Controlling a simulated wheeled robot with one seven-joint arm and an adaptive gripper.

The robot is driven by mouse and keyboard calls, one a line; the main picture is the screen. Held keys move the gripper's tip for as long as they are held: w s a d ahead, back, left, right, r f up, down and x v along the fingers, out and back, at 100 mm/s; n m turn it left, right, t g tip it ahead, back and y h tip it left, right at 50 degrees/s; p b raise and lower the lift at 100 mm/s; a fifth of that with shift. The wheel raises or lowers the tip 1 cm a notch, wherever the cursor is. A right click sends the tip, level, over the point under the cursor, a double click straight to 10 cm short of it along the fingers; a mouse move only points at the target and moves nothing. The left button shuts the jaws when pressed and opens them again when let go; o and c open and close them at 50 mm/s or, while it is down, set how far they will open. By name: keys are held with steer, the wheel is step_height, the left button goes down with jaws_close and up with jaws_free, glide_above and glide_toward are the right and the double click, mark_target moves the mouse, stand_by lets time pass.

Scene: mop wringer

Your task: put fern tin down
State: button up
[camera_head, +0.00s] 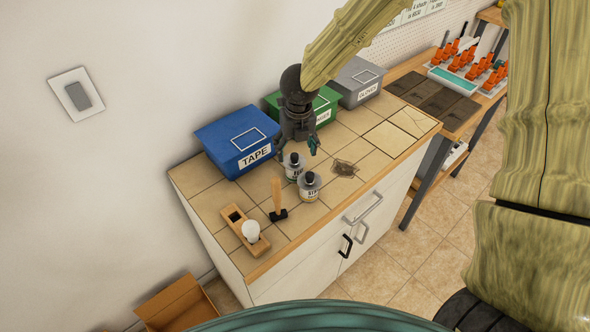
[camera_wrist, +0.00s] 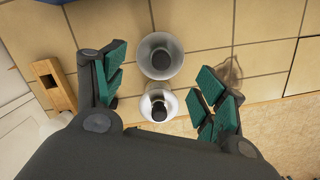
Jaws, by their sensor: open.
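Two small pale tins with black caps stand upright on the tiled counter (camera_head: 228,192). The back tin (camera_head: 293,167) also shows in the wrist view (camera_wrist: 160,40), and the front tin (camera_head: 309,188) shows below it there (camera_wrist: 158,105). Their labels are too small to tell which is the fern tin. My gripper (camera_head: 298,150) is open and points down just above the back tin. In the wrist view its green-padded fingers (camera_wrist: 158,84) stand to either side of the tins, with gaps on both sides, holding nothing.
A blue TAPE bin (camera_head: 236,140), a green bin (camera_head: 322,108) and a grey bin (camera_head: 359,82) line the wall. A brown mark (camera_head: 343,168) is right of the tins. Counter tiles at the right are clear.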

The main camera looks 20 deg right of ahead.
mark_target(295, 156)
steer(key=f, duration=0.4)
steer(key=shift+w+p, duration=0.3)
steer(key=shift+w, duration=0.05)
steer(key=shift+w+f+p, duration=0.2)
steer(key=shift+f+p, duration=0.2)
steer(key=shift+f, duration=1.05)
steer(key=shift+w+f+p, duration=0.15)
steer(key=shift+f+p, duration=0.25)
steer(key=shift+f, duration=1.05)
steer(key=c, duration=1.2)
steer(key=shift+r, duration=0.25)
steer(key=shift+r+b, duration=1.1)
steer(key=shift+r, duration=7.55)
steer(key=shift+c, duration=0.2)
